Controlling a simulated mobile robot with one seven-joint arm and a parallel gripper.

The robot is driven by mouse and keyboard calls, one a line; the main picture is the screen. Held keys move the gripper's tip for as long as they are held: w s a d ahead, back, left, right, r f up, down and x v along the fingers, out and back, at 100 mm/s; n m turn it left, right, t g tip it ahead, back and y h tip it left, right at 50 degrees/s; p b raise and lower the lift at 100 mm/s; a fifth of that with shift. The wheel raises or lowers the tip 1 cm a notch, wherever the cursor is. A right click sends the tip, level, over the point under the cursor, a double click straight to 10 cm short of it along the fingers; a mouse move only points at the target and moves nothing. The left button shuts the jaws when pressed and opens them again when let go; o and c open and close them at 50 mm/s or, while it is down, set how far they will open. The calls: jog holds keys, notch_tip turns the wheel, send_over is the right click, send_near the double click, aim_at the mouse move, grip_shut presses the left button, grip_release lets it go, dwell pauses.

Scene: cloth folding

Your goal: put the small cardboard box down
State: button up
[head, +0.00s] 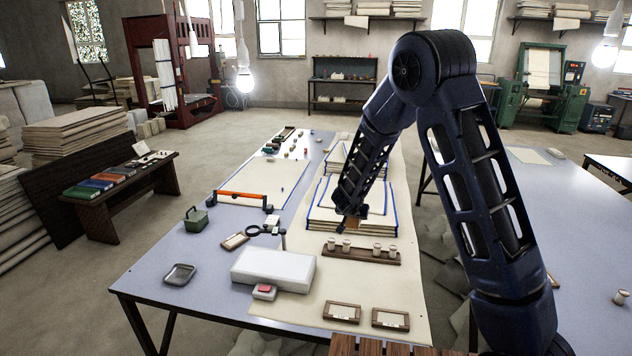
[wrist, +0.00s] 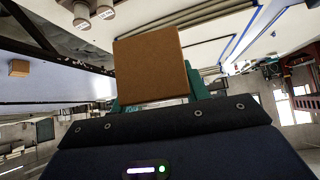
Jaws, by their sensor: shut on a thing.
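The small cardboard box (wrist: 152,66) is a plain brown block in the wrist view. It sits between the green fingers of my gripper (wrist: 158,96), which are shut on it. The box hides most of the fingers. In the head view my gripper (head: 349,220) hangs over the near end of the blue-edged cloth stack, behind the spool rack. Only a little brown of the box shows below it there. I cannot tell from these views how far the box is above what lies under it.
The stack of blue-edged cloths (head: 322,214) lies on the long table (head: 190,250). A wooden rack with several spools (head: 362,255) stands just in front. The cream sheet around (head: 385,285) is clear.

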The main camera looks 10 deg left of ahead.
jog(key=n+y, duration=0.1)
send_over(335, 262)
jog(key=s+d, duration=0.1)
jog(key=s, duration=0.2)
jog(key=shift+n, duration=0.3)
jog(key=f, duration=1.3)
jog(key=a+f, duration=0.1)
jog(key=f, duration=0.6)
jog(key=shift+s, duration=0.2)
jog(key=shift+d+f, duration=0.1)
jog(key=shift+f, duration=0.05)
jog(key=o, duration=1.1)
